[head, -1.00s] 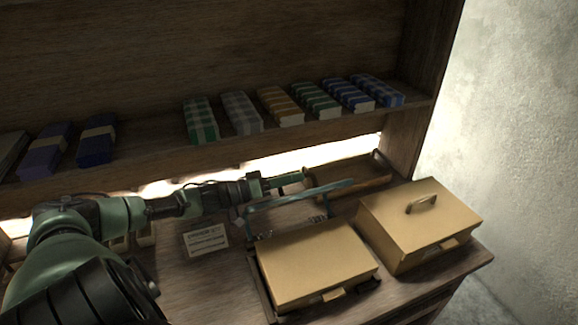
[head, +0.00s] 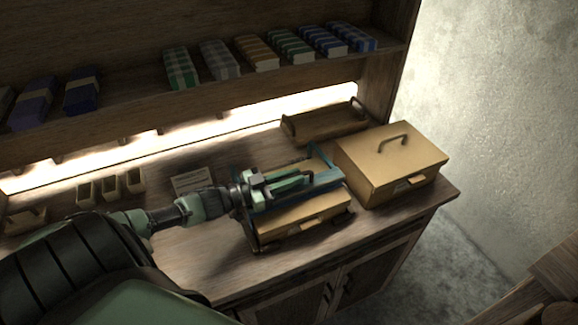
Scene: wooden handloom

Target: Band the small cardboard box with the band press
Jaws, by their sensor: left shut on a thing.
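The small cardboard box (head: 302,214) lies flat in the dark tray of the band press (head: 262,246) on the wooden counter. The press's teal lever frame (head: 326,181) is down over the box's top; whether it touches the box I cannot tell. My left gripper (head: 300,181) reaches in from the left and is shut on the lever's handle, above the box. The gripper and lever hide the rear part of the box top. My right gripper is not in view.
A larger cardboard box with a handle (head: 392,165) stands close on the right. A wooden tray (head: 325,123) is behind. A label card (head: 192,182) and small wooden bins (head: 110,187) are to the left. Folded cloths (head: 258,53) line the shelf above. The counter ends at right.

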